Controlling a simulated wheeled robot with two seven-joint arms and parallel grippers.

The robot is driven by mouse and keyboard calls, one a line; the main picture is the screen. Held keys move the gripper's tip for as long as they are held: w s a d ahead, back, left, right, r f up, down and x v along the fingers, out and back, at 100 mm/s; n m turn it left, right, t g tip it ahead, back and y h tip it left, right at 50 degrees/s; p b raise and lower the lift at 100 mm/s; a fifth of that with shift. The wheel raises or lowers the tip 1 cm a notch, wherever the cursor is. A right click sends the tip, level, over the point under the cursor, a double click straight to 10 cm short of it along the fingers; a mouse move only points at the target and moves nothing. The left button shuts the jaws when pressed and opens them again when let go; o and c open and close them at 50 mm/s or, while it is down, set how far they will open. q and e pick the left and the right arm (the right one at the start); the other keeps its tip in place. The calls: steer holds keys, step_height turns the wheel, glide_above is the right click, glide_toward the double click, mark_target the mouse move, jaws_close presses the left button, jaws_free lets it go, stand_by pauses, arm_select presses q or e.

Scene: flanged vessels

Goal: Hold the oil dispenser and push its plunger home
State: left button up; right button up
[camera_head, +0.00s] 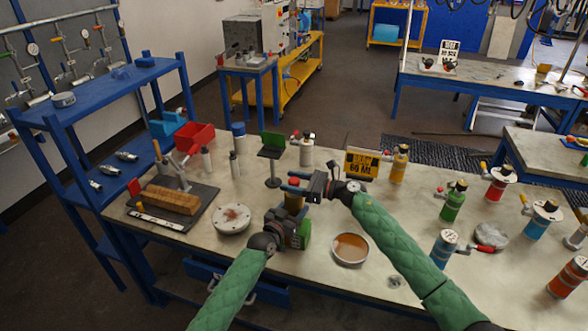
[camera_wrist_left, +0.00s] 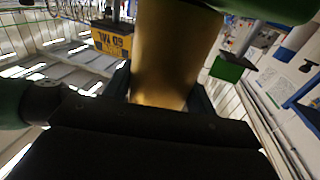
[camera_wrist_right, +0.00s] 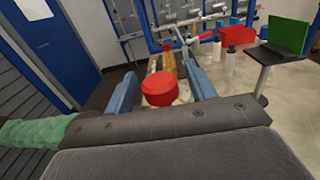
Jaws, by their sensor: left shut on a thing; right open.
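The oil dispenser (camera_head: 294,201) has a brass-coloured body and stands upright near the front of the bench. My left gripper (camera_head: 288,226) is shut around its body, which fills the middle of the left wrist view (camera_wrist_left: 175,55). A green piece shows beside the body low down. The red plunger cap (camera_head: 293,181) is on top, and it shows clearly in the right wrist view (camera_wrist_right: 163,90). My right gripper (camera_head: 298,182) is open at the height of the cap, with the cap seen between its blue fingers. Whether they touch the cap I cannot tell. The plunger's rod is hidden.
A shallow dish of amber liquid (camera_head: 350,248) is close to the right. A green panel on a stand (camera_head: 272,145) and a yellow sign (camera_head: 361,163) stand behind. Several coloured vessels stand right.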

steer(key=shift+v, duration=2.25)
steer(key=v, duration=1.2)
arm_select(q)
steer(key=o, duration=1.3)
steer(key=shift+s, duration=0.1)
